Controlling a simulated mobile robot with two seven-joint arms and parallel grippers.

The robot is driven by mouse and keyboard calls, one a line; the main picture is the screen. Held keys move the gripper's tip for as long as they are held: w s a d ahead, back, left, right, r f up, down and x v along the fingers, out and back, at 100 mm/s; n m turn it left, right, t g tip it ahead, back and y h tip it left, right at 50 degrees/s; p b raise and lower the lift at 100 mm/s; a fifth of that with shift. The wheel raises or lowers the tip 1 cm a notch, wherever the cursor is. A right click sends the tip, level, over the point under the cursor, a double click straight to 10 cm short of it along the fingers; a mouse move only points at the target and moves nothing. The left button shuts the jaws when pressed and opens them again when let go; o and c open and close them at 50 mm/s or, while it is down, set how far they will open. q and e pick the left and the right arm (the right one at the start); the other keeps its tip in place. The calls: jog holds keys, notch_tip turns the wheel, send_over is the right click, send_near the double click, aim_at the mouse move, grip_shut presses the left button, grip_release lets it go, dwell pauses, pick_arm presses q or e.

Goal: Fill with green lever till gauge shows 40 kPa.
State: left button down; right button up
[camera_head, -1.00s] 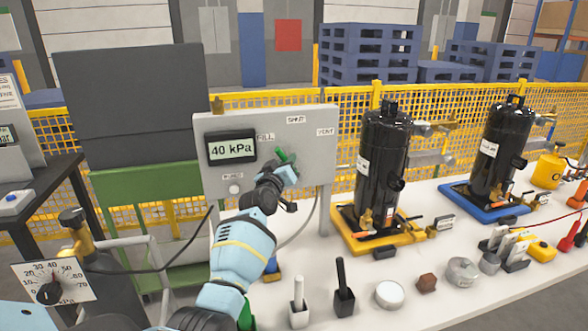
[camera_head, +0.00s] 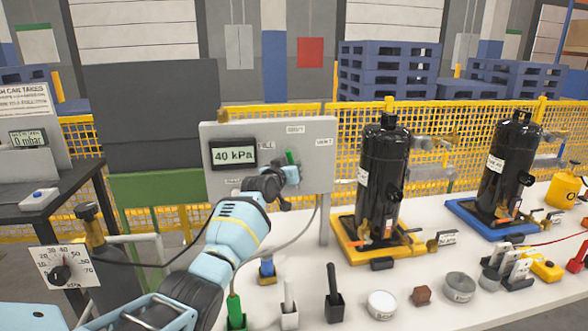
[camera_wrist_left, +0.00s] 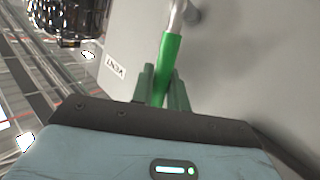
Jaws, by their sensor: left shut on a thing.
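The grey panel (camera_head: 318,170) carries a digital gauge (camera_head: 233,154) that reads 40 kPa. The green lever (camera_head: 290,157) on the panel points up toward the SHUT label (camera_head: 295,129). My left gripper (camera_head: 289,172) is at the lever, partly hidden by its own wrist in the head view. In the left wrist view its fingers (camera_wrist_left: 161,88) are shut on the green lever (camera_wrist_left: 170,55), whose metal stem runs up to the panel. The VENT label (camera_wrist_left: 115,70) shows there left of the lever. My right gripper is not in view.
Two black compressors (camera_head: 383,185) (camera_head: 505,165) stand on yellow and blue trays right of the panel. Small holders, tins and a brown block (camera_head: 421,295) lie on the white bench in front. A dial (camera_head: 63,267) and a hose are at left.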

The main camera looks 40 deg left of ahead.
pick_arm(q)
jog(key=shift+w+d+r+m+g+p, duration=0.25)
jog(key=shift+w+d+m+g+p, duration=0.25)
jog(key=shift+m+g, duration=0.15)
jog(key=shift+w+d+f+m+g, duration=0.1)
jog(key=shift+w+f+m+g, duration=0.15)
jog(key=shift+m, duration=0.1)
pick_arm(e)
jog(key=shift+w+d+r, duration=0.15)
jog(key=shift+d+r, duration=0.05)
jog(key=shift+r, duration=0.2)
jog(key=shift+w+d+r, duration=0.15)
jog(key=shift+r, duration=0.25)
pick_arm(q)
jog(key=c, duration=1.6)
grip_release()
jog(key=shift+c, duration=0.2)
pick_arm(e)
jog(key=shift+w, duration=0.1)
pick_arm(q)
jog(key=shift+s+r, duration=0.1)
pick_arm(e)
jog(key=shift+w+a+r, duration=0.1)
